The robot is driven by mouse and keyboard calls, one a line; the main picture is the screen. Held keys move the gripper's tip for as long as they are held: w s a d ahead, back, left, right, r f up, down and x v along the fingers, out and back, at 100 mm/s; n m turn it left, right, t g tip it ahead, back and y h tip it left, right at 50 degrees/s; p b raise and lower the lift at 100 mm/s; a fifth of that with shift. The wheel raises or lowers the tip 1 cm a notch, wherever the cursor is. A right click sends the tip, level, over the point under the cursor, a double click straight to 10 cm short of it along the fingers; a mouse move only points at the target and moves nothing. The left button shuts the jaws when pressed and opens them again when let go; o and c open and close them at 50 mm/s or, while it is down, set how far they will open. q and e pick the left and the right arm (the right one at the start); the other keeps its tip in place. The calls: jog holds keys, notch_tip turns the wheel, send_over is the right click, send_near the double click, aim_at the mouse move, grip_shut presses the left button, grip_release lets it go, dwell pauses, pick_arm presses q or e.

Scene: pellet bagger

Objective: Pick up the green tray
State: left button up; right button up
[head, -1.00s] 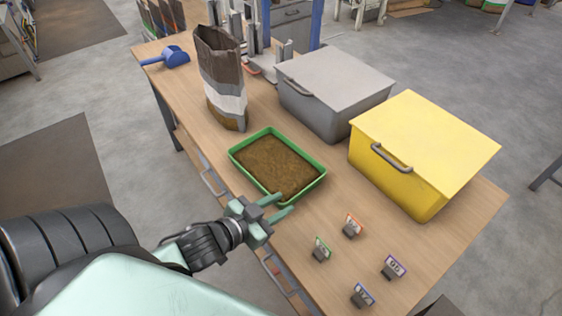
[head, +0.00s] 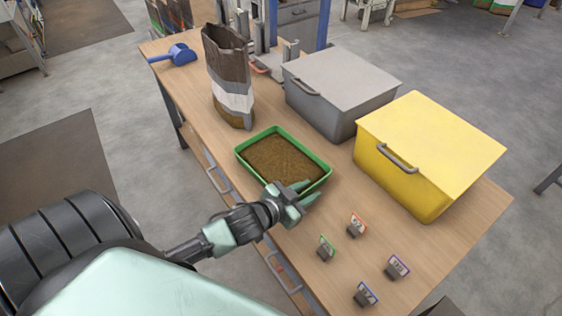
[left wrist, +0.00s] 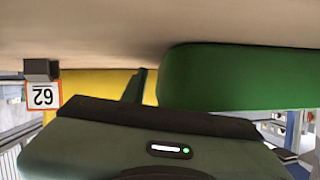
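The green tray (head: 306,147), filled with brown pellets, sits flat on the wooden table. My left gripper (head: 308,191) is at the tray's near right corner. Its fingers are apart, one over the tray's edge and the other outside it, with nothing visibly clamped. In the left wrist view, which is upside down, the tray's green wall (left wrist: 240,78) is very close at the right. Whether a finger touches the wall is hidden. My right gripper is not in view.
A brown-and-white bag (head: 230,75) stands behind the tray, with a blue scoop (head: 180,54) farther left. A grey bin (head: 340,80) and a yellow bin (head: 430,145) stand to the right. Several small number tags, one with a green border (head: 326,247), stand at the near right.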

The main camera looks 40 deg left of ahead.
pick_arm(q)
grip_shut()
dwell(1.2)
